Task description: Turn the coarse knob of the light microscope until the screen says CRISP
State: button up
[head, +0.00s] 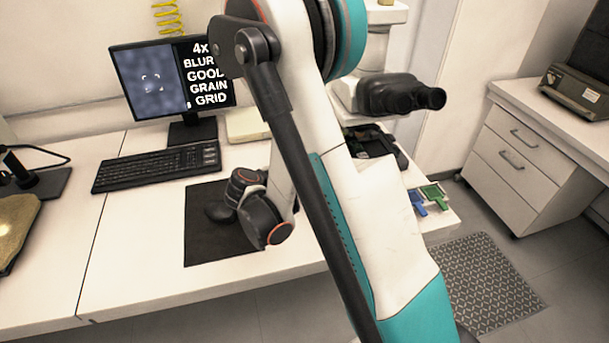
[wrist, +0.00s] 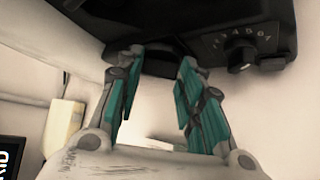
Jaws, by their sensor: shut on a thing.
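The light microscope (head: 345,95) stands behind my arm, with its black eyepieces (head: 405,96) to the right. Its lower body is mostly hidden in the head view. In the wrist view, its dark underside or base (wrist: 200,20) fills the top. The fingers are hidden in the head view. The screen (head: 208,75) shows a grey, blurred picture and reads 4X, BLUR (cut off by my arm), GOOD, GRAIN, GRID.
A black keyboard (head: 157,166) lies before the screen. Green (head: 433,193) and blue (head: 416,203) small pieces are at the bench's right edge. A smaller dial knob (wrist: 240,62) is right of my fingers. A drawer cabinet (head: 520,165) stands right.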

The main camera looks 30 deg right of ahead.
jog(key=o, duration=1.1)
jog(key=shift+c, duration=0.2)
jog(key=v, duration=1.2)
